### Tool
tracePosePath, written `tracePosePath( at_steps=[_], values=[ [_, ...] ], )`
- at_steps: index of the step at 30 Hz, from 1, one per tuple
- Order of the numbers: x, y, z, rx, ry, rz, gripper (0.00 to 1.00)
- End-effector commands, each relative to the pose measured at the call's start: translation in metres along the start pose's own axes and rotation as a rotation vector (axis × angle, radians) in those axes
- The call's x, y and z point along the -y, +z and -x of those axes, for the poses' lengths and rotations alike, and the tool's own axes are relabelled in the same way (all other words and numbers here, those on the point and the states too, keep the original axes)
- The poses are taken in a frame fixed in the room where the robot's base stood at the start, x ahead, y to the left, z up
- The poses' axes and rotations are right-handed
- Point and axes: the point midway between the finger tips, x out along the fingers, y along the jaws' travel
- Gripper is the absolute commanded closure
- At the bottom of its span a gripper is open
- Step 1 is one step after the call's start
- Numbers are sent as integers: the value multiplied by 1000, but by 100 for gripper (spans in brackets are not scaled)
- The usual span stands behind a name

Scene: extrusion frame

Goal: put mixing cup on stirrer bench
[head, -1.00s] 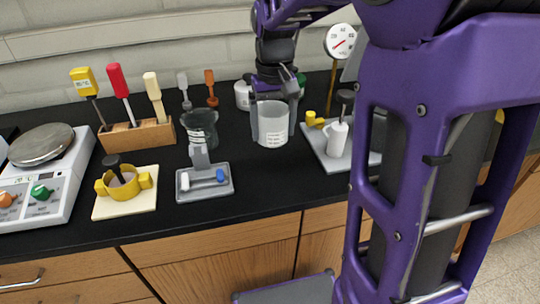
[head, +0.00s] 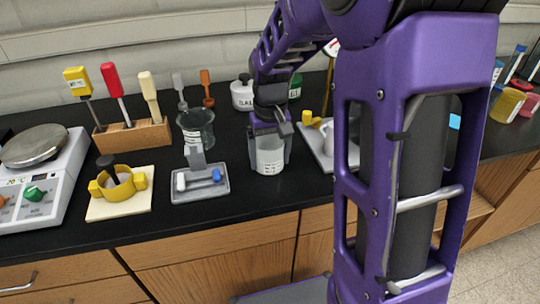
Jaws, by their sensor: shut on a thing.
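My gripper (head: 270,158) is shut on a pale, see-through cup (head: 270,161) with a printed label, which I take as the mixing cup. The fingers hold it by its sides, upright. It is over the black counter, right of the grey tray; I cannot tell whether its base touches the counter. My gripper hides its rim. I cannot tell for sure which thing is the stirrer bench: a grey tray (head: 205,193) with an upright post and a white and a blue piece, or a cream board (head: 102,209) with a yellow two-handled ring (head: 118,188) and a black knob.
A white hotplate-like device (head: 72,170) stands at the left. A wooden block (head: 135,136) holds several coloured tools. A dark glass beaker (head: 197,127) stands behind the grey tray. A grey board with a white jug (head: 327,149) is at the right, partly hidden by my arm.

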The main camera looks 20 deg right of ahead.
Motion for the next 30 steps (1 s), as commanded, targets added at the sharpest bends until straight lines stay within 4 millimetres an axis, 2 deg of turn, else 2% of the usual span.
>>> tracePosePath(
  at_steps=[1, 3, 10, 14, 17, 24, 30],
  values=[
    [0, 0, -2, 1, 0, 0, 13],
    [0, 0, -1, 1, 0, 0, 1],
    [0, 0, -1, 1, 0, 0, 0],
    [0, -1, 8, -3, 0, 0, 0],
    [0, -1, 24, -4, 0, 0, 0],
    [0, -1, 77, -5, 0, 0, 0],
    [0, 0, 109, -2, 0, 0, 0]
  ],
)
